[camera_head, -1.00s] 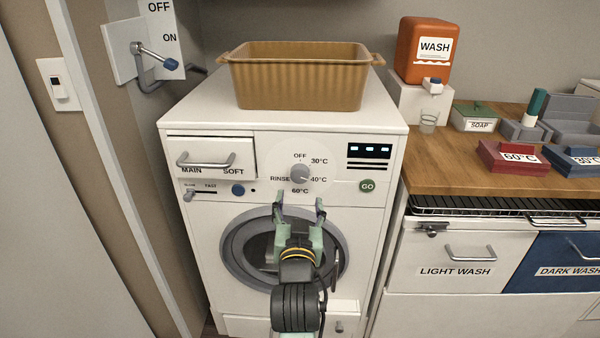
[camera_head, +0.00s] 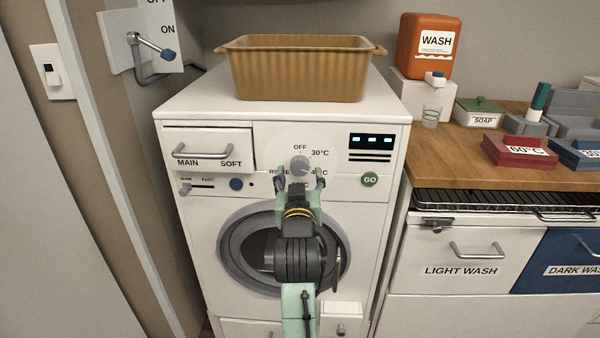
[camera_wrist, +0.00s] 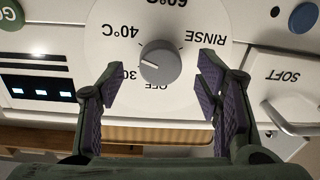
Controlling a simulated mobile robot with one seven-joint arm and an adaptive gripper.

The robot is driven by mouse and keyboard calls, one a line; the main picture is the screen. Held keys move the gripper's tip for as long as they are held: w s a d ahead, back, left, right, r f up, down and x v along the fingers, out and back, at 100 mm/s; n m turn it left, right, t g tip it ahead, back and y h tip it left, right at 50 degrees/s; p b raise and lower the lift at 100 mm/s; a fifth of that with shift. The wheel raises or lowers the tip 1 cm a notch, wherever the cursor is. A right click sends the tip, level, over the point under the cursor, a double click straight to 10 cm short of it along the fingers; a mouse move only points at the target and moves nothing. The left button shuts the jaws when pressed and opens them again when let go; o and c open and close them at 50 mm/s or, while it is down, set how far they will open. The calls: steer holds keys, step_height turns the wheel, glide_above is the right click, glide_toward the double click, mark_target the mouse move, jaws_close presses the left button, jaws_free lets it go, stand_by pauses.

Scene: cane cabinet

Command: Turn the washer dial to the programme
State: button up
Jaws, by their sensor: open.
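The washer dial (camera_head: 300,165) is a round grey knob on a white disc on the washer's front panel. In the wrist view the dial (camera_wrist: 160,62) shows upside down, and its pale pointer mark lies between 30°C and 40°C. RINSE, 60°C and OFF are also printed around it. My gripper (camera_head: 300,179) is open and empty just in front of the panel. In the wrist view its purple-padded fingers (camera_wrist: 159,72) flank the dial with gaps on both sides. I cannot tell whether the fingertips reach past the dial's face. In the head view they hide some labels.
A green GO button (camera_head: 369,180) and a small display (camera_head: 371,141) are right of the dial. A detergent drawer (camera_head: 208,149) and blue button (camera_head: 236,184) are left. A ribbed basket (camera_head: 300,72) stands on top. A wooden counter (camera_head: 440,165) is at right.

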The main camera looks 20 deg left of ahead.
mark_target(300, 170)
steer(key=shift+x, duration=1.55)
steer(key=c, duration=1.2)
steer(key=shift+m, duration=1.1)
steer(key=o, duration=1.2)
steer(key=shift+s, duration=0.15)
